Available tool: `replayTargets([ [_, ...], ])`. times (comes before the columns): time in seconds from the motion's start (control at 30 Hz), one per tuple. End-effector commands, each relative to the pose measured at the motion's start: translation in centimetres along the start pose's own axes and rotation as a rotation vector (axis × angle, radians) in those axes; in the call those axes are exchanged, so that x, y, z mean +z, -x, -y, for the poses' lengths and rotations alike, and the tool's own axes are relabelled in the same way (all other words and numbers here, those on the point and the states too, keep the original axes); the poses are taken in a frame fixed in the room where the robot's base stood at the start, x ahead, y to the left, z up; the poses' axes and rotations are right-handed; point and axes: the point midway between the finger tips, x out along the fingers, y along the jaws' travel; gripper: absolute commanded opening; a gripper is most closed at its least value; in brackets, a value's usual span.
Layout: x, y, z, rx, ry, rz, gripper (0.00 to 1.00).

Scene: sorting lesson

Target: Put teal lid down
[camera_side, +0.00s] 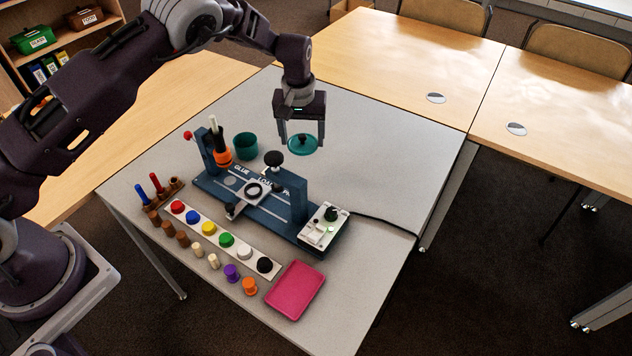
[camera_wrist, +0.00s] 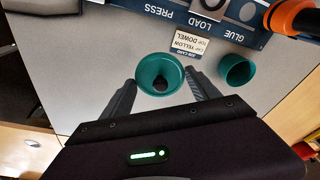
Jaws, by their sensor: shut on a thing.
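The teal lid (camera_side: 303,150) is a round disc with a dark knob. In the wrist view the lid (camera_wrist: 146,70) shows between the two fingers. An open teal pot (camera_side: 246,141) stands on the table behind the press, left of the lid; it also shows in the wrist view (camera_wrist: 237,72), apart from the lid.
The blue press (camera_side: 262,205) with its orange-collared glue bottle (camera_side: 221,150) is in front. A job card (camera_wrist: 188,44) lies between press and lid. Coloured caps on a strip (camera_side: 217,235), wooden dowels and a pink tray (camera_side: 296,290) are nearer. The table's back right (camera_side: 380,160) is clear.

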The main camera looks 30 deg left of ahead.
Motion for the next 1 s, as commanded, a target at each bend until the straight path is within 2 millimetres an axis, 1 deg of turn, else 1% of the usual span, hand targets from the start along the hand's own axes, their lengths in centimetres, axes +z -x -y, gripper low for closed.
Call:
replayTargets([
  [0.03, 1.3, -0.2, -1.8, 0.004, -0.034, -0.001, 0.33],
  [0.1, 2.5, -0.4, -3.4, 0.008, -0.067, -0.002, 0.33],
  [0.2, 3.6, -0.8, -4.5, 0.012, -0.089, -0.002, 0.33],
  [0.27, 4.0, -2.0, -4.8, 0.010, -0.095, 0.001, 0.33],
  [0.4, 4.5, -5.3, -4.7, 0.011, -0.095, 0.001, 0.33],
  [0.57, 4.8, -7.4, -4.7, 0.012, -0.094, -0.001, 0.33],
  [0.73, 5.2, -10.3, -4.7, 0.012, -0.094, -0.001, 0.33],
  [1.0, 5.2, -10.5, -4.7, 0.013, -0.093, -0.002, 0.33],
])
